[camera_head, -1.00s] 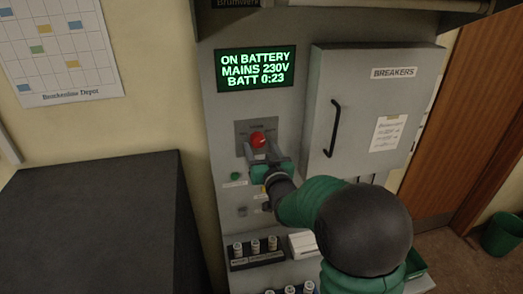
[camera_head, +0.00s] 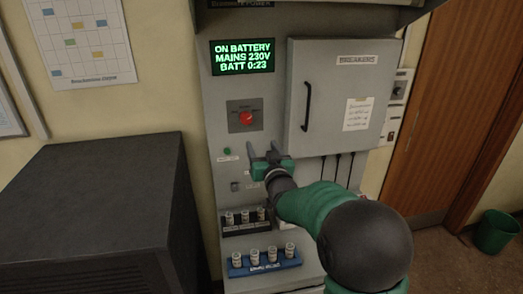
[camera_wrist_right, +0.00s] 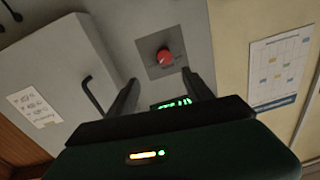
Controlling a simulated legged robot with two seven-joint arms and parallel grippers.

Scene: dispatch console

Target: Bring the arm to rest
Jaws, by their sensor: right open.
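My right arm reaches up from the lower right in the head view. Its gripper (camera_head: 263,156) is open and empty, in front of the grey console panel, a little below and right of the red knob (camera_head: 246,118). The knob sits on a dark square plate. In the right wrist view the two fingers (camera_wrist_right: 158,100) stand apart with nothing between them, and the red knob (camera_wrist_right: 165,57) shows beyond them, clear of both. My left gripper is not in view.
The display (camera_head: 243,57) reads ON BATTERY, MAINS 230V, BATT 0:23. A closed breaker cabinet (camera_head: 330,75) with a black handle is to the right. Racks of small cylinders, one blue (camera_head: 265,264), sit below. A dark cabinet (camera_head: 95,200) stands left, a green bin (camera_head: 497,232) far right.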

